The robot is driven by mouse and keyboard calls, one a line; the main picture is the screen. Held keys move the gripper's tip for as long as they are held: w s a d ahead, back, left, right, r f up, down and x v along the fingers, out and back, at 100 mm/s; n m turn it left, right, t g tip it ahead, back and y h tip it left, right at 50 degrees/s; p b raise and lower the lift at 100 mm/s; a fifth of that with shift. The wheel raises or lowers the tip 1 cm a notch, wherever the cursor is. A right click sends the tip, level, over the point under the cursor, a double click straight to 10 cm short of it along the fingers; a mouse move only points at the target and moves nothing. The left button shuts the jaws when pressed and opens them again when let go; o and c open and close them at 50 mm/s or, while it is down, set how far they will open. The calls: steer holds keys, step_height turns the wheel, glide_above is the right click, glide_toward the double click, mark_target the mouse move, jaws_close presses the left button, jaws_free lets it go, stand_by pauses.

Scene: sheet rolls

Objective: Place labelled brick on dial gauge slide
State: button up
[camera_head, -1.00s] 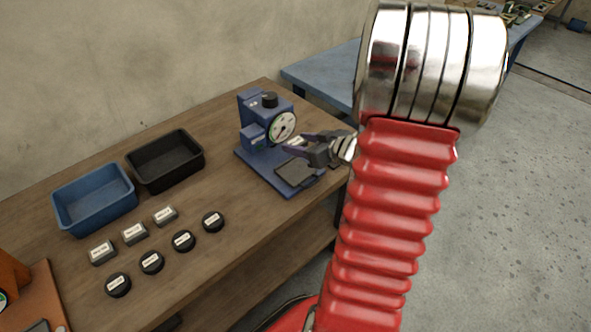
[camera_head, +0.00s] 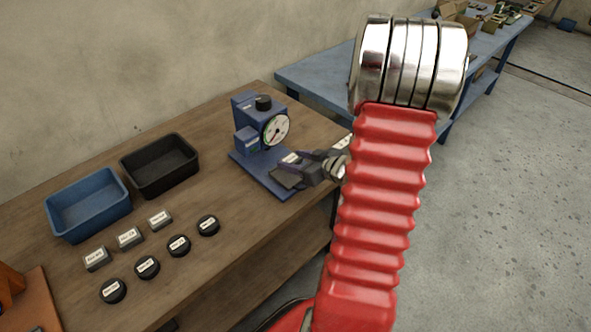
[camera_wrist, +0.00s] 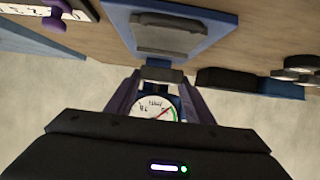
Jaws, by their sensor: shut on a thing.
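The blue dial gauge (camera_head: 246,137) stands on the wooden bench, its round white dial (camera_head: 276,130) facing right. Its slide, a grey plate (camera_head: 286,181) on the blue base, is partly covered by my gripper (camera_head: 297,160) in the head view. The grey plate (camera_wrist: 170,35) shows bare in the wrist view. My gripper (camera_wrist: 161,76) is shut on a small grey labelled brick (camera_wrist: 162,75); its white label (camera_head: 291,158) shows in the head view. The brick is close to the gauge and slide; I cannot tell whether it touches either. The dial (camera_wrist: 157,107) shows between the fingers.
A blue bin (camera_head: 52,212) and a black bin (camera_head: 165,187) stand left of the gauge. Three grey labelled bricks (camera_head: 130,237) and several black labelled discs (camera_head: 178,245) lie in rows before them. An orange object (camera_head: 30,305) is at lower left. A blue table (camera_head: 320,78) stands behind.

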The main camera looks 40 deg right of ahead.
mark_target(295, 177)
steer(key=shift+f, duration=0.1)
steer(key=shift+f, duration=2)
steer(key=o, duration=1.1)
steer(key=shift+f, duration=0.1)
steer(key=shift+r, duration=0.2)
steer(key=v, duration=1.2)
steer(key=shift+f, duration=0.1)
